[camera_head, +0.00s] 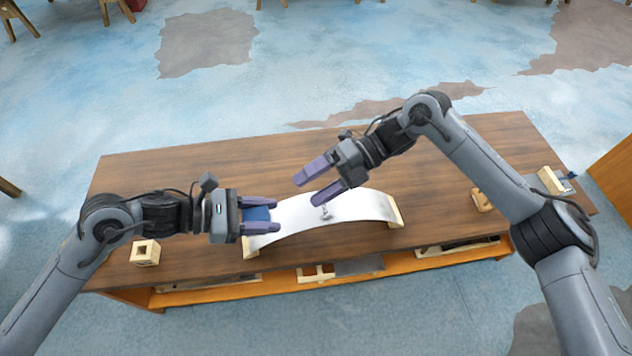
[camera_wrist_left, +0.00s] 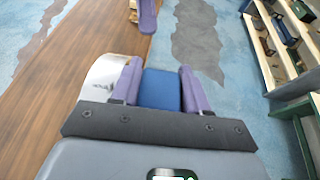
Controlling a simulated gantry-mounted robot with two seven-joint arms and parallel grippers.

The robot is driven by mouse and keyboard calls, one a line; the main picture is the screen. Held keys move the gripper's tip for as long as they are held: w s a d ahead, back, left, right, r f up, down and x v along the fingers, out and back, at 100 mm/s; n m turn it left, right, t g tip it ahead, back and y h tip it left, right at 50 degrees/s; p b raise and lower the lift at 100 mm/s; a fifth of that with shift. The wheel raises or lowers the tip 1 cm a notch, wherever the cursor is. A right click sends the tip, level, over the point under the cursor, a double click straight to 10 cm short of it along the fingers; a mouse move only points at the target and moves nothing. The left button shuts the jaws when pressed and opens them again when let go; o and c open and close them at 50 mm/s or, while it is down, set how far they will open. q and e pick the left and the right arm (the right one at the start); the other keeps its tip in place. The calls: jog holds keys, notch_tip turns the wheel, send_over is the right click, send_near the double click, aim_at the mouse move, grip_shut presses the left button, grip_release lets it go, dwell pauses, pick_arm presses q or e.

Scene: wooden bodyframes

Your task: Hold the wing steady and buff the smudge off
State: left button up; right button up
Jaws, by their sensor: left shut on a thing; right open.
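The wing (camera_head: 347,206) is a white, curved panel arched between wooden end supports on the workbench. A grey smudge (camera_head: 325,213) shows near its middle. My left gripper (camera_head: 276,215) is shut on a blue block (camera_head: 257,214) at the wing's left end. The blue block also shows between the purple fingers in the left wrist view (camera_wrist_left: 161,90), beside the wing (camera_wrist_left: 104,72). I cannot tell whether it touches the wing. My right gripper (camera_head: 307,190) is open and empty, its fingers above the wing just up and left of the smudge.
The brown workbench top (camera_head: 150,185) has free room behind the wing. A small wooden block with a hole (camera_head: 145,253) sits at the left front, and another wooden piece (camera_head: 482,200) at the right. Wooden parts lie on the shelf below the front edge.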

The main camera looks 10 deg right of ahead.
aim_at(269, 211)
jog(key=x, duration=1.1)
jog(key=shift+a+r, duration=0.1)
jog(key=shift+a, duration=0.35)
jog(key=c, duration=0.6)
pick_arm(q)
jog(key=o, duration=0.7)
jog(key=shift+c, duration=0.2)
pick_arm(e)
jog(key=shift+r, duration=0.1)
jog(key=shift+c, duration=1.2)
pick_arm(q)
jog(key=shift+o, duration=1.3)
pick_arm(e)
jog(key=shift+a, duration=0.1)
jog(key=shift+c, duration=1.3)
pick_arm(q)
jog(key=shift+o, duration=1.1)
